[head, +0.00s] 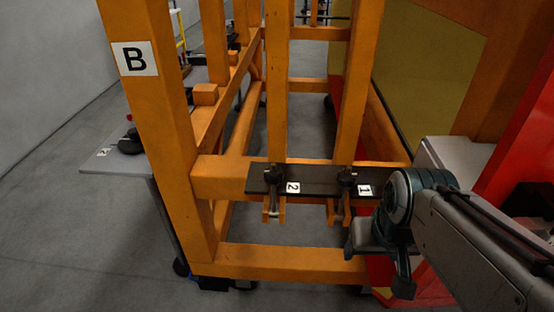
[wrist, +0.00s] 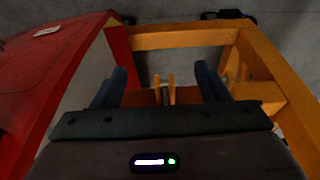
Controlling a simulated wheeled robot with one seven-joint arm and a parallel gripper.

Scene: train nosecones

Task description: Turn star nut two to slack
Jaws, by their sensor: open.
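Star nut two (head: 270,174) is a dark knob on a bolt at the left end of a dark plate (head: 318,181), beside the label 2. A second dark star nut (head: 347,178) sits to its right, beside the label 1. My gripper (head: 378,266) is at the lower right of the head view, right of and apart from both nuts. In the wrist view its two blue fingers (wrist: 160,84) are spread wide, with nothing held between them. I cannot make out star nut two in the wrist view.
An orange frame (head: 149,120) with a B label surrounds the plate. Its lower beam (head: 285,259) runs below the nuts. A red panel (head: 520,130) stands at the right. A grey table (head: 117,161) stands at the left. The floor at the lower left is clear.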

